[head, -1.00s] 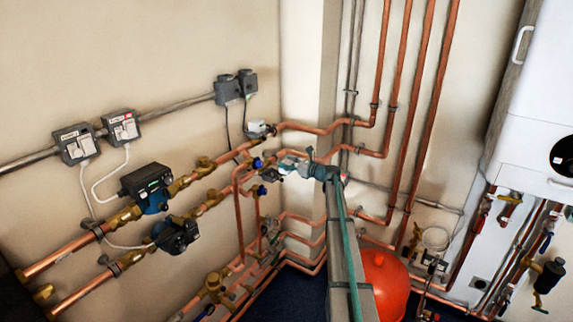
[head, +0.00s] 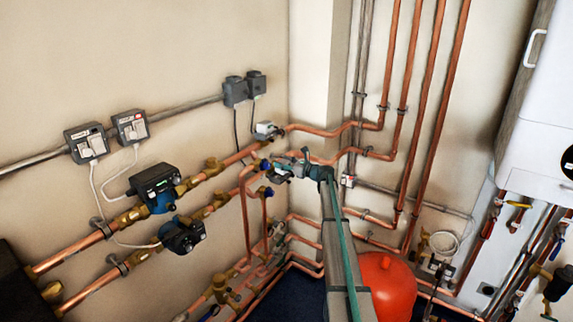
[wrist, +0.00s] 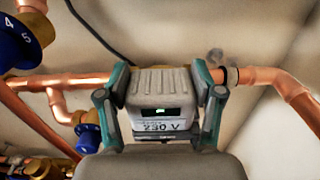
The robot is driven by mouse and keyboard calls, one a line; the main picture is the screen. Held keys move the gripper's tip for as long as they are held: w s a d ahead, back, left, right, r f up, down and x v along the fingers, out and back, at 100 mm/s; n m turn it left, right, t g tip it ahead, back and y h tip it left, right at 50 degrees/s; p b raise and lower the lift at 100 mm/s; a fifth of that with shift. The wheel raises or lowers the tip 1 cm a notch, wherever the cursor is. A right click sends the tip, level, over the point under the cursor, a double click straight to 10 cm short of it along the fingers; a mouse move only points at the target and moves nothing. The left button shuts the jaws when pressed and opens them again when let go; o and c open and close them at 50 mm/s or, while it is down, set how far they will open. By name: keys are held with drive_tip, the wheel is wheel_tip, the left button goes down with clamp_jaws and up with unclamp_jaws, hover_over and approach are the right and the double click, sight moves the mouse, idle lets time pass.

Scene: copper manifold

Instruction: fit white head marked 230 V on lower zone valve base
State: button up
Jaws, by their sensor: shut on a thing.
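The white head marked 230 V (wrist: 160,88) is between the two fingers of my gripper (wrist: 160,104), label toward the camera, with a small green-lit window. My gripper is shut on its sides. In the wrist view a copper pipe (wrist: 62,81) runs behind the head, on both sides of it. In the head view my gripper (head: 284,170) is at the lower of the two pipe runs near the corner. The lower zone valve base is hidden behind the head and gripper, so I cannot tell whether they touch.
A similar pale head (head: 267,130) sits on the upper pipe run. A blue dial knob (wrist: 20,42) and another blue knob (wrist: 88,137) are close on the left. Pumps (head: 155,188) stand further left. A red vessel (head: 385,285) stands beside my arm.

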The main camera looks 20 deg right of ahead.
drive_tip(key=shift+x, duration=1.15)
drive_tip(key=shift+f+b, duration=0.6)
drive_tip(key=shift+f, duration=0.95)
drive_tip(key=o, duration=1.5)
